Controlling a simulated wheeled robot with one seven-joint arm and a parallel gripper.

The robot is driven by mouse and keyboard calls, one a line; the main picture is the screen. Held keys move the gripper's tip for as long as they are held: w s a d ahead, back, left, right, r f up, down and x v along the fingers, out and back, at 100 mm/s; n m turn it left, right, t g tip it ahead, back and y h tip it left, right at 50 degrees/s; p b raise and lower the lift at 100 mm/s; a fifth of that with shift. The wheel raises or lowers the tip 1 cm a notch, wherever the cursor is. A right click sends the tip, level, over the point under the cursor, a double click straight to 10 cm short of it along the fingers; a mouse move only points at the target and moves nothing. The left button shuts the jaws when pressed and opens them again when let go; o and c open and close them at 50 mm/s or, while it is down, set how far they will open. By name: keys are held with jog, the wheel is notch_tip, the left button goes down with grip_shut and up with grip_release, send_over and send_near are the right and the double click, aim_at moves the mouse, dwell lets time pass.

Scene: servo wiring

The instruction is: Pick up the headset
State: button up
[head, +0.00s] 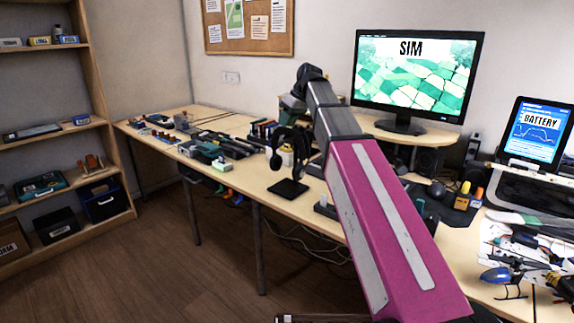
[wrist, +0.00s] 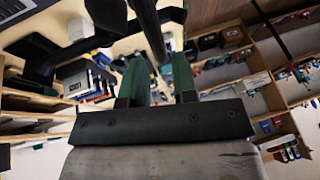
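The black headset (head: 275,157) hangs on a dark stand with a square black base (head: 288,188), near the front edge of the long wooden desk. My magenta and grey arm reaches up just right of it. In the head view my gripper cannot be made out clearly. In the wrist view my gripper (wrist: 160,88) has two green fingers standing apart, with a gap between them. A dark curved bar (wrist: 150,28) runs down toward this gap; I cannot tell whether it is the headband or the stand, or whether it touches a finger.
A monitor (head: 415,75) stands on a raised shelf behind my arm. Tools and small parts (head: 215,147) crowd the desk left of the headset. A tablet (head: 537,132) and a small blue helicopter (head: 497,275) are on the right. A shelf unit (head: 100,80) stands left; the floor between is clear.

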jog(key=x, duration=0.4)
jog(key=shift+d, duration=0.15)
grip_shut()
